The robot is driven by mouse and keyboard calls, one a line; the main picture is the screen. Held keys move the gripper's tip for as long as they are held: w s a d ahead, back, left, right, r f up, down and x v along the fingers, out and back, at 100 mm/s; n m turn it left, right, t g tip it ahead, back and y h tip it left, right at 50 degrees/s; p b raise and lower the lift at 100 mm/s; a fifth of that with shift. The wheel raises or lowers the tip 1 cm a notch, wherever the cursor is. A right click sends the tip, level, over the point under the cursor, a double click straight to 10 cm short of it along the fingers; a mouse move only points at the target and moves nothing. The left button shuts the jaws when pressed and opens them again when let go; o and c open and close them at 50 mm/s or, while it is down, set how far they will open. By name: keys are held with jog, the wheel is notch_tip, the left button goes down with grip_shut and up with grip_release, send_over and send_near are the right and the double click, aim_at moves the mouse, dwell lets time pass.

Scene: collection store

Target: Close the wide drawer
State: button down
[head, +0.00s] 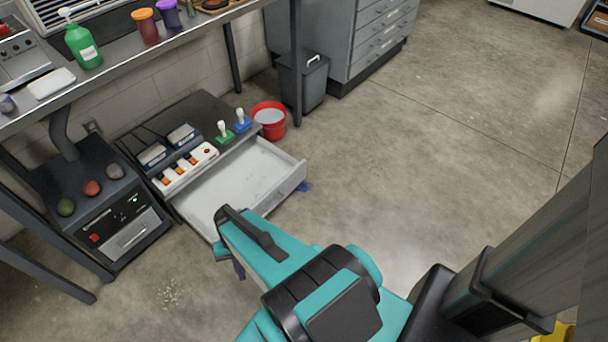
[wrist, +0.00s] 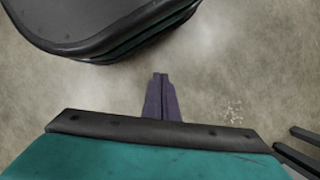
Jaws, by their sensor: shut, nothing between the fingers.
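The wide drawer (head: 245,178) is pulled out of a low dark cabinet (head: 195,112) under the bench in the head view. Its light inside looks empty, and its grey front panel (head: 284,194) faces the lower right. My teal arm covers the near corner of the drawer. My gripper (head: 239,269) is just below that corner in the picture, mostly hidden behind the arm. In the wrist view its purple fingers (wrist: 161,78) are shut together with nothing between them, above bare floor. The drawer cannot be made out in the wrist view. I cannot tell whether the arm touches it.
A dark unit (head: 110,215) stands left. Floor to the right is clear.

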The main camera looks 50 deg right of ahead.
aim_at(300, 168)
jog(key=w+d+f+m+t+b, duration=0.2)
jog(key=w+d+m+b, duration=0.25)
jog(key=d, duration=0.45)
jog(key=w+d+f+m+t+y+b, duration=0.1)
jog(key=w+d+f+m+t+b, duration=0.2)
jog(key=d+m, duration=0.4)
jog(key=w+d+f+m+t+b, duration=0.15)
jog(key=w+d+m+b, duration=0.35)
jog(key=d, duration=0.5)
jog(key=s+d+r+m+t+h+b, duration=0.1)
jog(key=s+d+m+t+b, duration=0.1)
jog(key=d, duration=0.8)
jog(key=s+d+r+m+t+h+b, duration=0.1)
jog(key=s+d+m+b, duration=0.3)
jog(key=d, duration=0.6)
jog(key=s+d+r+m+t+h+b, duration=0.2)
jog(key=d+m+b, duration=0.3)
jog(key=d, duration=0.6)
jog(key=shift+s+m+t+b, duration=0.35)
jog(key=shift+s+m+t, duration=0.2)
jog(key=shift+s+m, duration=0.2)
jog(key=shift+w, duration=0.1)
